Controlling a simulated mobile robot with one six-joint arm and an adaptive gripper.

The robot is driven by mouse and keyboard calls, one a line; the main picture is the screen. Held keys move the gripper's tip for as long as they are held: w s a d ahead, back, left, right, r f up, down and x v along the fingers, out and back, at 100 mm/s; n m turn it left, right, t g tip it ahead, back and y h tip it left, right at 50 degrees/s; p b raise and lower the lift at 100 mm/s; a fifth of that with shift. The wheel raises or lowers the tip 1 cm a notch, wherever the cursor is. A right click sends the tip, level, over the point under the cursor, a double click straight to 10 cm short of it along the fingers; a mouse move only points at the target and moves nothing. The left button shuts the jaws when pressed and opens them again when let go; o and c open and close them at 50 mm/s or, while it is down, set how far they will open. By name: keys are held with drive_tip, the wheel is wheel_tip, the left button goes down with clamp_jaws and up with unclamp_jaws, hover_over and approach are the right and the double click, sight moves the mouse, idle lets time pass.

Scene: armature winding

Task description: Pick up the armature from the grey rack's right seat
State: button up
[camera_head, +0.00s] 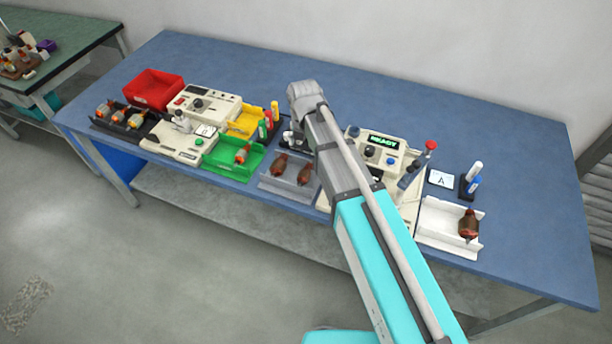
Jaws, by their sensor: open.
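The grey rack (270,185) stands near the front edge of the blue bench, left of my arm. It holds two reddish-brown armatures. One armature (279,165) lies in the left seat. The other armature (305,172) lies in the right seat, close beside my arm's edge in the picture. My arm reaches up over the bench from the lower right, and its grey end section stands behind and above the rack. My gripper cannot be made out; the arm hides that area.
A cream machine with a green display (380,141) stands right of the rack, partly behind my arm. A white tray (436,217) with a dark red armature (468,226) is farther right. A green bin (226,165) stands left of the rack. The bench's back right is clear.

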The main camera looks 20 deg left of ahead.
sight(305, 172)
drive_tip(key=shift+f+b, duration=4.15)
drive_tip(key=shift+f, duration=0.1)
drive_tip(key=shift+f, duration=0.15)
drive_tip(key=shift+d+f+b, duration=0.1)
drive_tip(key=shift+f+b, duration=2.35)
drive_tip(key=shift+b, duration=0.15)
drive_tip(key=shift+s, duration=0.1)
clamp_jaws()
